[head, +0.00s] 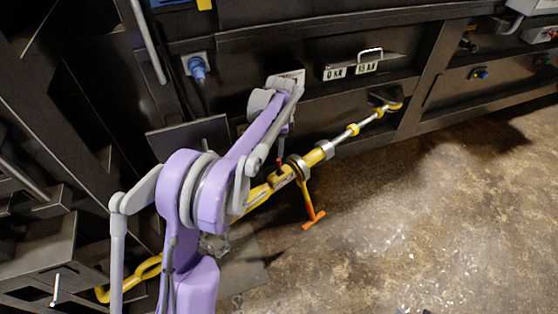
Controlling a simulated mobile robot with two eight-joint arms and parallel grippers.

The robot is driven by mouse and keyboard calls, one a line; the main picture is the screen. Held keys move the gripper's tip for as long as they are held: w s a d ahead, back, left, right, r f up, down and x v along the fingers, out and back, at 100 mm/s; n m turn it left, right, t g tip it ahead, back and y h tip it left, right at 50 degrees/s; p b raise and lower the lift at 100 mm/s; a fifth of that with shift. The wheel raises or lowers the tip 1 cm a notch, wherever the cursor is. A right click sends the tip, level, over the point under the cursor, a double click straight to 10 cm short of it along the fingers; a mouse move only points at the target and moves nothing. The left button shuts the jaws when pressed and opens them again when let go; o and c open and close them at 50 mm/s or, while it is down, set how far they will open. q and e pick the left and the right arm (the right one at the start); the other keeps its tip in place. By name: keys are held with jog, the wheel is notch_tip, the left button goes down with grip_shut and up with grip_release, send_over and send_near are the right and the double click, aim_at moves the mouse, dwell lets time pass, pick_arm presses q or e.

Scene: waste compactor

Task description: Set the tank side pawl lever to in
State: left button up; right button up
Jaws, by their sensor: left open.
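A yellow ratchet turnbuckle (325,152) runs diagonally along the front of the dark machine, with silver rods and a hook at its upper right end. An orange handle (312,208) with a crossbar sticks out from its ratchet. A small red-tipped lever (279,164) stands on the yellow body beside the ratchet; I cannot tell which pawl position it is in. My left gripper (283,140) is open and mostly hidden behind my purple and grey arm, close above this lever. Contact cannot be made out. My right gripper is not in view.
The dark compactor wall carries a label plate (350,71) under a small handle and a blue connector (197,68) with a cable. A yellow hook end (150,268) shows at the lower left. The brown concrete floor (430,220) at the right is clear.

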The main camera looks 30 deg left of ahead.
aim_at(279, 164)
pick_arm(q)
notch_tip(279, 164, down, 9)
jog(key=shift+w+a+f+b, duration=0.1)
jog(key=shift+w+f+b, duration=0.05)
jog(key=shift+b, duration=0.2)
jog(key=shift+c, duration=0.3)
grip_shut()
dwell(1.0)
